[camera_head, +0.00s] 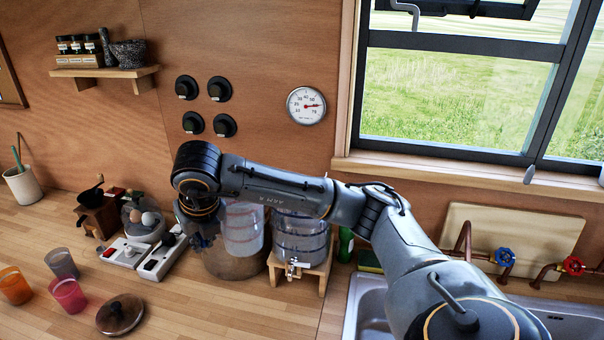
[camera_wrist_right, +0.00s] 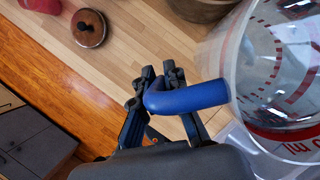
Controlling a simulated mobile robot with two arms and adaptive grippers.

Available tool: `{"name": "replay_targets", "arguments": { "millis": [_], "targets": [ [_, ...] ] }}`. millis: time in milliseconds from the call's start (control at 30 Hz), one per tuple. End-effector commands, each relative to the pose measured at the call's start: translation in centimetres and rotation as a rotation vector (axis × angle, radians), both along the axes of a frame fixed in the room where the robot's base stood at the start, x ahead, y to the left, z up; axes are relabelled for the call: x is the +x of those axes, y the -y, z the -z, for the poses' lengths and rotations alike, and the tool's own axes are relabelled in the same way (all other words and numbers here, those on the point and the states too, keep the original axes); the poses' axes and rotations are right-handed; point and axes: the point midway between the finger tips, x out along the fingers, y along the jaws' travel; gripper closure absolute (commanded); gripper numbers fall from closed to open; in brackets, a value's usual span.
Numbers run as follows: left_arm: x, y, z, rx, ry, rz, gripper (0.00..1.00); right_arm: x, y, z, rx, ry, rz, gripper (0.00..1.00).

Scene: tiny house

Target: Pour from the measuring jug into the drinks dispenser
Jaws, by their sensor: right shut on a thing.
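The clear measuring jug (camera_head: 243,228) hangs in my right gripper (camera_head: 206,232), just left of the drinks dispenser. In the right wrist view the jug (camera_wrist_right: 275,75) has red markings and a blue handle (camera_wrist_right: 190,97), and my right gripper (camera_wrist_right: 155,95) is shut on that handle. How much the jug holds cannot be told. The drinks dispenser (camera_head: 300,240) is a clear ribbed vessel with a front tap, on a wooden stand (camera_head: 320,270). My right arm hides its top. My left gripper is not in view.
A round brown pot (camera_head: 232,264) stands below the jug. A round wooden lid (camera_head: 120,314) lies on the counter, with several coloured cups (camera_head: 68,294) to its left. An egg cooker (camera_head: 143,222) stands left of the pot. The sink (camera_head: 368,305) is at right.

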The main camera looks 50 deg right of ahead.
Motion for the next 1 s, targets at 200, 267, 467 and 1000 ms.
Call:
{"name": "replay_targets", "arguments": {
  "millis": [200, 267, 467, 1000],
  "targets": [
    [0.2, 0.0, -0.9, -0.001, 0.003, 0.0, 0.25, -0.1, 0.5, -1.8, 0.078, 0.021, 0.003, 1.0],
    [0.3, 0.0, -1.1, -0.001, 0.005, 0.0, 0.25, -0.1, 0.6, -2.2, 0.108, 0.025, 0.004, 1.0],
    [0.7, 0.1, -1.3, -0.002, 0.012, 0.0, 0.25, -0.2, 0.8, -3.2, 0.177, 0.036, 0.004, 1.0],
    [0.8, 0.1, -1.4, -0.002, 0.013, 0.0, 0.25, -0.2, 1.4, -4.8, 0.267, 0.052, 0.003, 1.0]
  ]
}}
